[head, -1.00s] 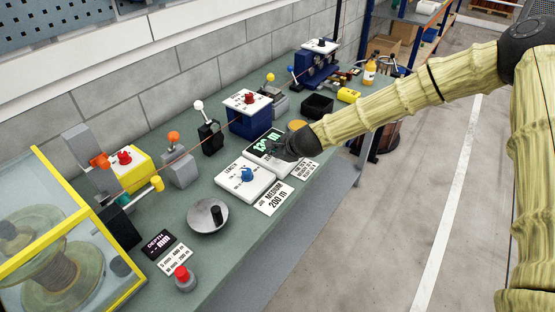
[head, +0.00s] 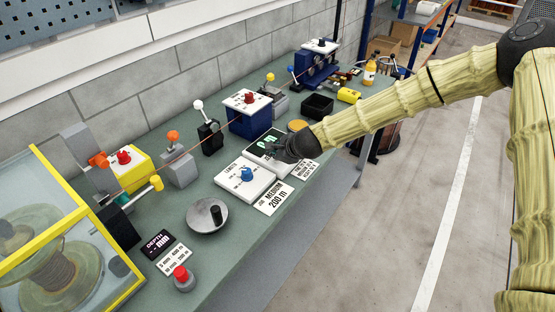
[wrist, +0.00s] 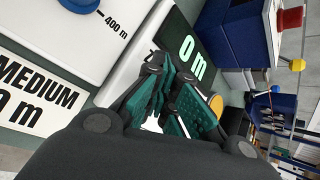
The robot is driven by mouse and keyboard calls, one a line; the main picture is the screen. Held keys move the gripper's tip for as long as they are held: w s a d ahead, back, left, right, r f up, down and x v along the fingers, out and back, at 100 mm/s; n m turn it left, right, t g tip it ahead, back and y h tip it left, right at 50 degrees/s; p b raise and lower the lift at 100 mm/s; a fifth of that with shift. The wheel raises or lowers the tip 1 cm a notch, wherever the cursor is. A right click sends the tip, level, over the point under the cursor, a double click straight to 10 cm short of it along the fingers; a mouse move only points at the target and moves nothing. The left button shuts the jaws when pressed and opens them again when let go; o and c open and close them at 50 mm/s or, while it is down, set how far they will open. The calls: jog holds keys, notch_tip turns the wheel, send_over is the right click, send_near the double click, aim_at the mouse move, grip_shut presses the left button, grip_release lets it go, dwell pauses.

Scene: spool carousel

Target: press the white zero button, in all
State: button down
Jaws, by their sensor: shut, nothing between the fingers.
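My gripper (head: 284,152) is shut and empty, low over the white counter box with the dark display (head: 262,143). In the wrist view my gripper's fingers (wrist: 158,110) cover the front part of that box, and its display (wrist: 190,52) reads "0 m" in pale green. The white zero button is hidden behind the fingers, with only a small bright white patch (wrist: 152,124) showing between them. I cannot tell from the picture whether the fingers touch the button.
Left of the counter stands a white length selector (head: 240,184) with a blue knob. A card (head: 274,199) reads "MEDIUM 200 m". A blue box with a red knob (head: 249,98) stands behind, and a black tray (head: 317,106) lies farther along the bench.

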aim_at(275, 161)
dwell(0.4)
jog(key=shift+r+p, duration=0.55)
jog(key=shift+r, duration=0.35)
jog(key=shift+r, duration=0.1)
notch_tip(275, 161, up, 5)
jog(key=p, duration=0.3)
dwell(0.8)
